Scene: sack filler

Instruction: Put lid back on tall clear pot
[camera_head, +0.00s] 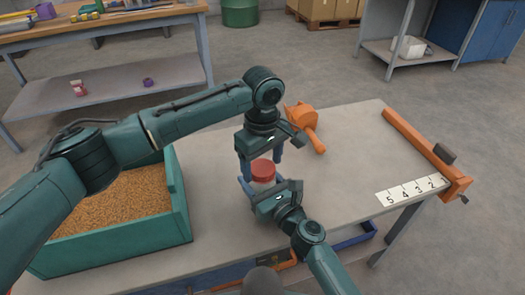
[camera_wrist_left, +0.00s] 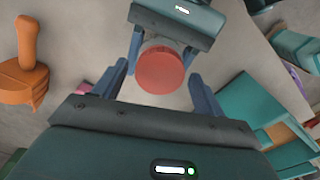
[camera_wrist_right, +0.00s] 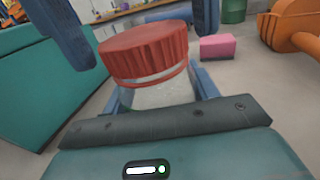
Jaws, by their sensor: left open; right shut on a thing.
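The tall clear pot (camera_wrist_right: 165,95) stands upright near the middle of the bench, with the red ribbed lid (camera_head: 263,171) on its top. In the right wrist view the lid (camera_wrist_right: 143,52) shows a pale band under its edge; I cannot tell whether it is fully seated. My right gripper (camera_head: 266,191) is shut on the pot's body from the front, below the lid. My left gripper (camera_head: 262,164) is open above, pointing down. In the left wrist view its fingers are on either side of the lid (camera_wrist_left: 160,70), apart from it.
A teal bin (camera_head: 178,195) of grain stands on the left. An orange scoop (camera_head: 306,128) lies behind the pot, and a pink block (camera_wrist_right: 222,47) shows in the right wrist view. An orange bar (camera_head: 420,145) and numbered strip (camera_head: 411,190) are at the right. The bench between is clear.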

